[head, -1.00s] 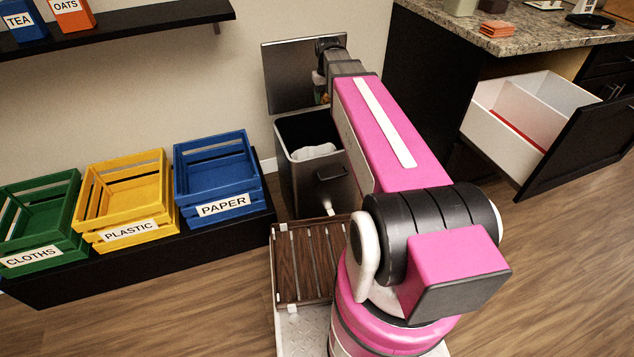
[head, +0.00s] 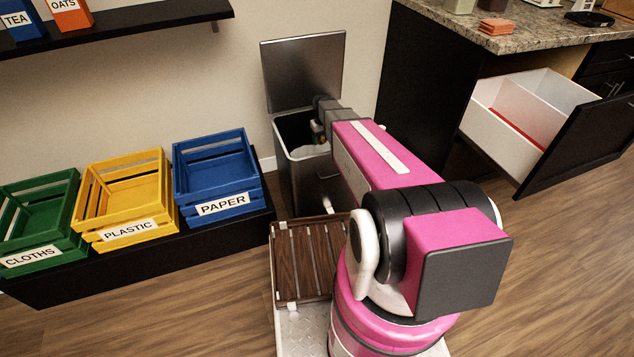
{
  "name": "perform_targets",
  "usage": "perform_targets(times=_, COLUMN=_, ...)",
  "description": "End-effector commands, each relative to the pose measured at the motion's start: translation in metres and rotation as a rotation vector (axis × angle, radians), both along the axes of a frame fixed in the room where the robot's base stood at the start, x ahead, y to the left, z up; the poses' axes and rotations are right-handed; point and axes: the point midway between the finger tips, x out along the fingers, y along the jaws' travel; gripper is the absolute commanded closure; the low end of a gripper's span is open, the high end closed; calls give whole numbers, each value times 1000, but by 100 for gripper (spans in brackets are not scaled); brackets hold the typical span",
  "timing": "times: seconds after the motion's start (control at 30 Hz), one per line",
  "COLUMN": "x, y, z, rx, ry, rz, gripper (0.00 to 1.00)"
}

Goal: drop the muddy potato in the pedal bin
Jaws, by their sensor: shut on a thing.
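The pedal bin (head: 303,188) is a dark metal box standing against the wall, with its lid (head: 303,72) raised and a pale liner (head: 307,152) inside. My arm reaches over its right side. My gripper (head: 319,137) is small in the view and partly hidden by my own arm; it is at the bin's opening, low near the rim level. It is shut on a small brownish thing, the muddy potato (head: 317,127), of which only a little shows. I cannot make out the fingertips clearly.
Green (head: 38,222), yellow (head: 124,203) and blue (head: 217,178) crates stand on a black bench left of the bin. An open drawer (head: 545,140) juts from the counter (head: 520,28) at right. A shelf (head: 120,26) hangs at upper left.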

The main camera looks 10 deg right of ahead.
Motion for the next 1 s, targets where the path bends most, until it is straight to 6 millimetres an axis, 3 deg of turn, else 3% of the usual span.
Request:
perform_targets(times=0.5, x=1, y=0, z=-48, rx=0, ry=1, rz=0, gripper=67)
perform_targets(times=0.87, x=0, y=0, z=-55, rx=0, ry=0, rz=0, gripper=67)
perform_targets(times=0.9, x=0, y=0, z=-55, rx=0, ry=0, rz=0, gripper=30)
perform_targets(times=0.97, x=0, y=0, z=-54, rx=0, ry=0, rz=-1, gripper=10)
perform_targets(times=1.0, x=0, y=0, z=-54, rx=0, ry=0, rz=-1, gripper=10)
